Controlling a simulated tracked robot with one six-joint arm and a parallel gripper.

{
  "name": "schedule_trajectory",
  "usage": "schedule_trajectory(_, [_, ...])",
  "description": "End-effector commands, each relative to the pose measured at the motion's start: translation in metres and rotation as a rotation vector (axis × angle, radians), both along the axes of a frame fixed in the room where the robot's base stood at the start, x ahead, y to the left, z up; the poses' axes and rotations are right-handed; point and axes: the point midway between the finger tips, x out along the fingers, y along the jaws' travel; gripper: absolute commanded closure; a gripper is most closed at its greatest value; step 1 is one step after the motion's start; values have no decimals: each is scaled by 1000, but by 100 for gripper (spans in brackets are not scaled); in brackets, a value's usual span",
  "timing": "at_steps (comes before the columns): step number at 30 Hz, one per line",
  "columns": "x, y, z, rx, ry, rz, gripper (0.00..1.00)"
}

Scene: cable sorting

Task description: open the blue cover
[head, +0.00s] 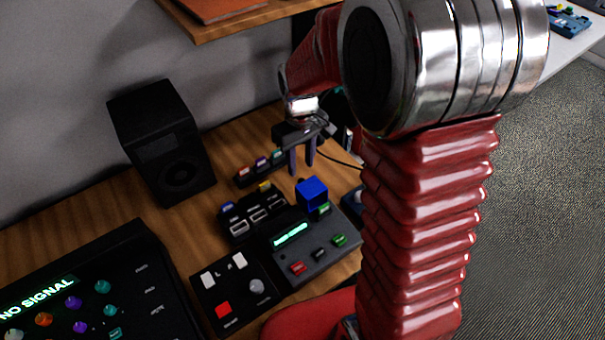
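The blue cover (312,193) is a small box-shaped piece on the top right of a dark grey device (318,250) with a lit green display. It looks closed down over what is under it, which is hidden. My gripper (302,167) points down just above and slightly left of the blue cover in the picture. Its two fingers are apart with nothing seen between them. It does not appear to touch the cover.
A black speaker (162,142) stands at the back left. A black panel with cable plugs (254,216) and a button box (235,292) sit beside the device. A large console (95,290) is at the lower left. A shelf (235,20) hangs above.

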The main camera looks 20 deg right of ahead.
Motion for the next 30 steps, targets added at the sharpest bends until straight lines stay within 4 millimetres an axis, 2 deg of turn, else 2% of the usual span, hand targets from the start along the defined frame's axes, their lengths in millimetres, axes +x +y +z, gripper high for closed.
schedule_trajectory(6, [-1, 0, -35, 0, 3, 0, 66])
schedule_trajectory(12, [-1, 0, -54, 0, 2, 0, 66])
schedule_trajectory(23, [0, 0, -57, 0, 0, 0, 66])
schedule_trajectory(30, [0, 0, -57, 0, 0, 0, 83])
